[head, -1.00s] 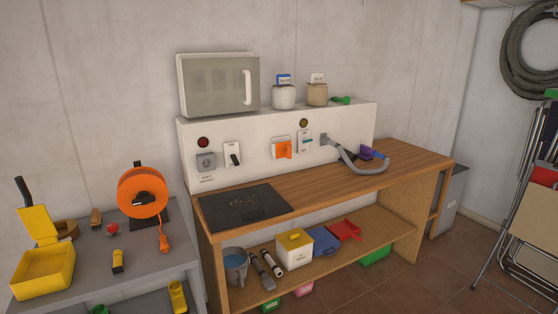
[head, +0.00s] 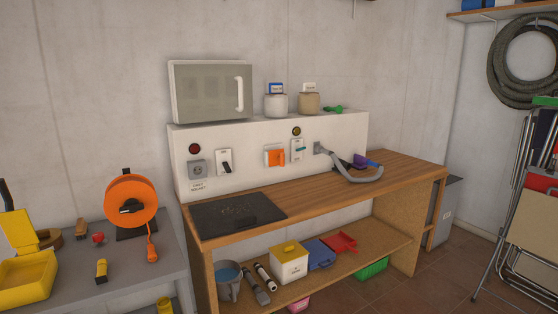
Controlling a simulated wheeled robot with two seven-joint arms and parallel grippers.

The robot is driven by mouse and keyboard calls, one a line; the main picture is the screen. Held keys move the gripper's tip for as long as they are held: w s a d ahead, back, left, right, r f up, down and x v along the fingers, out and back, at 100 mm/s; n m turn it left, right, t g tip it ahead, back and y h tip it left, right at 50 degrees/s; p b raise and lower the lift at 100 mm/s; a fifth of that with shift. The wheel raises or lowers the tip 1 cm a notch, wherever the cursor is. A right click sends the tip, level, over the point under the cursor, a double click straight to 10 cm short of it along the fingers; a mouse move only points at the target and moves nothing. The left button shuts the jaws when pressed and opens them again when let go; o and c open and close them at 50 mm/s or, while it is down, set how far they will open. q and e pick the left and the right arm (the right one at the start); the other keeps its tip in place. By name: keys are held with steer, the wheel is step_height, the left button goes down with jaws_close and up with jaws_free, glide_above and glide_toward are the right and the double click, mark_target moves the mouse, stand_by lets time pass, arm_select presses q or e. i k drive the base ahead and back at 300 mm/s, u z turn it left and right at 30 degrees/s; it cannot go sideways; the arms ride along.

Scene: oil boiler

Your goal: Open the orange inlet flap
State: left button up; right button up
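The orange inlet flap (head: 275,157) is on the front of the white panel (head: 230,150) behind the wooden bench. It sits on a small white housing, to the left of a white switch plate with a teal lever (head: 298,149). It looks closed, but it is small here and I cannot be sure. Neither of my grippers shows in the head view.
The wooden bench (head: 400,173) carries a black mat (head: 238,213) and a grey hose (head: 362,178) with a purple-blue end. A grey table (head: 130,262) with an orange cable reel (head: 131,200) stands left. A folding chair (head: 530,215) stands right.

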mark_target(277, 157)
steer(key=z, duration=0.7)
steer(key=i, duration=1.7)
steer(key=u, duration=1.05)
steer(key=i, duration=0.55)
steer(key=u, duration=0.6)
